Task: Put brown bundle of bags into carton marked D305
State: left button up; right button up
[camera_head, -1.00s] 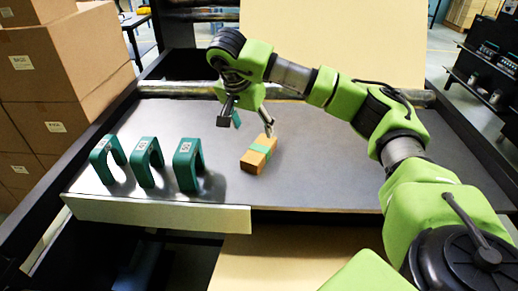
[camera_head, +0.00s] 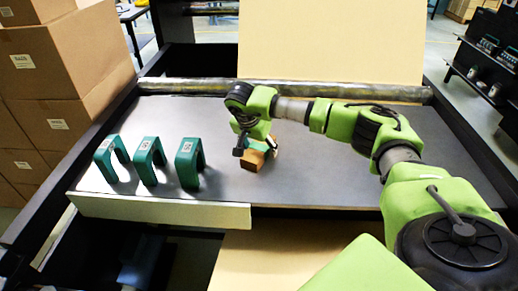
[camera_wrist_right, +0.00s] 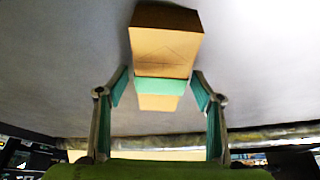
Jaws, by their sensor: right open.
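The brown bundle of bags (camera_head: 252,160) with a green band lies on the grey table top, mostly covered by my right gripper (camera_head: 257,148) in the head view. In the right wrist view the bundle (camera_wrist_right: 165,50) sits between and beyond the two open fingers of my right gripper (camera_wrist_right: 160,92), with its green band level with the fingertips. The fingers stand apart, one on each side of the bundle. No carton mark reading D305 can be made out. My left gripper is not in view.
Three green arch-shaped pieces (camera_head: 150,160) stand in a row on the left of the table (camera_head: 330,170). Brown labelled cartons (camera_head: 60,60) are stacked at the far left. A large cardboard panel (camera_head: 330,45) rises behind the table. The table right of the bundle is clear.

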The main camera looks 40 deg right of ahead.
aim_at(260, 145)
jog(key=c, duration=1.4)
jog(key=shift+r+b, duration=0.4)
jog(key=shift+r, duration=0.05)
notch_tip(260, 145, up, 3)
jog(key=shift+a+f+b, duration=0.15)
jog(key=shift+f+b, duration=0.05)
jog(key=shift+b, duration=0.55)
jog(key=s+a+r, duration=0.1)
jog(key=r, duration=0.1)
jog(key=s+a+r+b, duration=0.1)
jog(key=s+r, duration=0.2)
jog(key=shift+s+a+r+b, duration=0.15)
jog(key=shift+a+r+b, duration=0.25)
jog(key=s+a+r, duration=0.4)
jog(key=s, duration=0.2)
jog(key=s+a+f+n+y, duration=0.1)
jog(key=a+f+n, duration=0.1)
jog(key=a+n, duration=0.2)
jog(key=s+a+f+n+t+y, duration=0.1)
jog(key=s+a+f+n, duration=0.1)
jog(key=a+n, duration=0.2)
jog(key=s+a+f+n+t+y, duration=0.1)
jog(key=a+f+n+y, duration=0.1)
jog(key=a+n, duration=0.2)
jog(key=shift+s+a+f+n+b, duration=0.1)
jog(key=shift+a+f+n+b, duration=0.1)
jog(key=shift+a, duration=0.75)
jog(key=shift+s+a+f+n+b, duration=0.1)
jog(key=shift+a+f, duration=0.05)
jog(key=shift+a, duration=0.8)
